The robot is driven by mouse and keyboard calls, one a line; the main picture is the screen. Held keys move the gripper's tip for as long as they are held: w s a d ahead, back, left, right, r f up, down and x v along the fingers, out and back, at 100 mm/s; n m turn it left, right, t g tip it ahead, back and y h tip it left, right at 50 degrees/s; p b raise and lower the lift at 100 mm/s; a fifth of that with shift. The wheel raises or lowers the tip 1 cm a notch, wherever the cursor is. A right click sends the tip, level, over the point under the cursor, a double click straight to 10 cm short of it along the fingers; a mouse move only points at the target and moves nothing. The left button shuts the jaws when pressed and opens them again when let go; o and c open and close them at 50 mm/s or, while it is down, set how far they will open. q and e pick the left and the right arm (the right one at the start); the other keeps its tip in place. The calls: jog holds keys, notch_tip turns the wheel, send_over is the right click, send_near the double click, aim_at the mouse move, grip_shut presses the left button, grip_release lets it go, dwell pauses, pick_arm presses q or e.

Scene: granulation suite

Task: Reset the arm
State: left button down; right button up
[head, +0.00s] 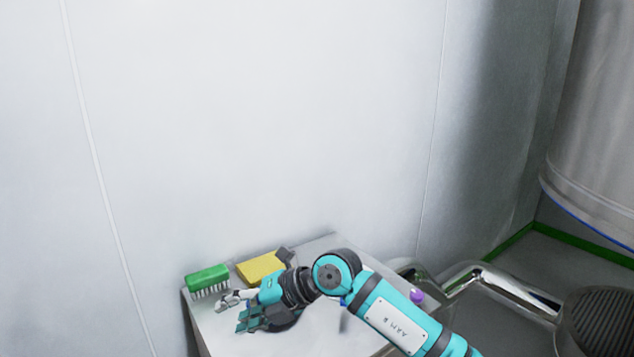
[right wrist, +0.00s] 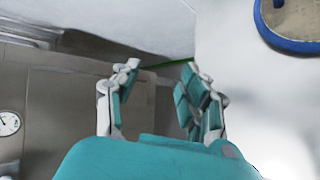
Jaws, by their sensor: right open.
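My right arm comes in from the lower right in the head view and reaches over a grey-white table top (head: 330,242). My right gripper (head: 237,311) is at its left end, over the front left part of the top, with its fingers spread apart and nothing between them. The right wrist view shows the two fingers apart and the gap between them (right wrist: 160,78) empty. My left gripper is not in view.
A green brush (head: 207,279) with pale bristles lies at the table's back left corner, close beyond the gripper. A yellow sponge (head: 260,268) lies right of it, partly behind my arm. A pale wall stands behind. A large metal vessel (head: 600,110) stands at right.

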jog(key=s+a+r+m+t+y, duration=0.1)
jog(key=s+r+m+t+y, duration=0.25)
jog(key=r+y, duration=0.5)
jog(key=w+d+r+m+t+h, duration=0.2)
jog(key=w+d+m+t+h, duration=0.15)
jog(key=d+m+t, duration=0.95)
jog(key=s+d+f+m+g+h, duration=0.2)
jog(key=s+d+f+m+h, duration=0.1)
jog(key=d+f+m+h, duration=1.3)
jog(key=s+d+f+m+g+h, duration=0.1)
jog(key=s+d+f+g, duration=0.2)
jog(key=s+f, duration=0.25)
jog(key=s+d+f+m+g, duration=0.2)
jog(key=s+d+f+g, duration=0.1)
jog(key=s+f, duration=0.25)
jog(key=s+f+g+y, duration=0.1)
jog(key=s+f+g, duration=0.3)
jog(key=s, duration=0.4)
jog(key=s+f+g, duration=0.3)
jog(key=s+f, duration=0.1)
jog(key=s, duration=0.4)
notch_tip(320, 180, down, 22)
jog(key=s+g+p, duration=0.1)
jog(key=p, duration=0.2)
jog(key=s+d+f+g+p, duration=0.1)
jog(key=s+d+f+p, duration=0.1)
jog(key=s+f, duration=1.2)
jog(key=s+d+n, duration=0.1)
jog(key=s, duration=0.2)
jog(key=shift+d, duration=0.2)
